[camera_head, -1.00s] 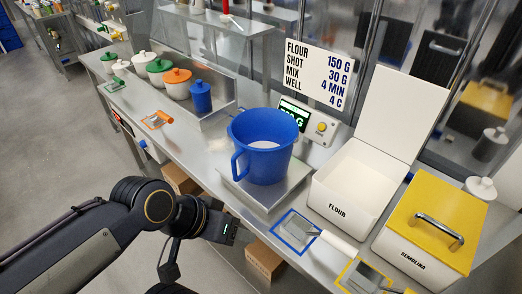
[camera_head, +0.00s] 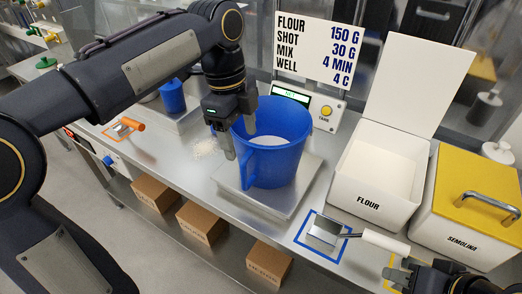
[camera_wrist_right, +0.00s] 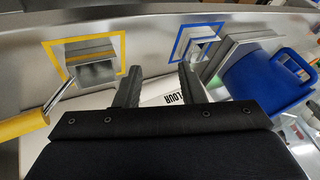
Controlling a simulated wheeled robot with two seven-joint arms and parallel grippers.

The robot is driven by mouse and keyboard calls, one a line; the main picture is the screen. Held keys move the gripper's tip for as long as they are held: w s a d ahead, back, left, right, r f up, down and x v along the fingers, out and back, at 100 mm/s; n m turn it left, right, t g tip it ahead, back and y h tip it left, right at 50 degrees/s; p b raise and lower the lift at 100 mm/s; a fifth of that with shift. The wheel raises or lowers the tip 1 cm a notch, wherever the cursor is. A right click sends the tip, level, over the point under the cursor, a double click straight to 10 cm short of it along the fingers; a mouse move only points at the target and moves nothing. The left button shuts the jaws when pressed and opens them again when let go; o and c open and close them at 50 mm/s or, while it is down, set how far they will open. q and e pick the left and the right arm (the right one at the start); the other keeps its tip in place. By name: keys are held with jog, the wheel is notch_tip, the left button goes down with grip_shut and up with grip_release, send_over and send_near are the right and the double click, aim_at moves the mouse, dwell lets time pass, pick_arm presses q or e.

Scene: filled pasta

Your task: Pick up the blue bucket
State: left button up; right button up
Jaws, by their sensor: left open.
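The blue bucket (camera_head: 275,150) stands upright on a metal scale plate (camera_head: 300,200), with white powder inside. Its handle faces left toward the camera. My left gripper (camera_head: 240,132) points down at the bucket's left rim, fingers apart. One finger is left of the bucket, above the handle; the other is at or behind the rim. Contact cannot be told. My right gripper (camera_head: 418,278) is at the bottom right edge. In the right wrist view its fingers (camera_wrist_right: 160,88) are apart and empty, and the bucket (camera_wrist_right: 265,82) lies to their right.
The open flour box (camera_head: 375,185) and yellow-lidded semolina box (camera_head: 470,215) stand to the right. A scoop (camera_head: 325,232) lies in a blue outline in front. A scale display (camera_head: 325,108) and sign (camera_head: 320,48) are behind. White powder (camera_head: 207,147) lies left of the bucket.

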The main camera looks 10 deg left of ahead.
aim_at(265, 150)
pick_arm(q)
jog(key=f, duration=0.5)
jog(key=shift+s+d+f, duration=0.1)
jog(key=shift+d+f, duration=0.25)
jog(key=shift+f, duration=0.05)
jog(key=shift+r, duration=0.1)
grip_shut()
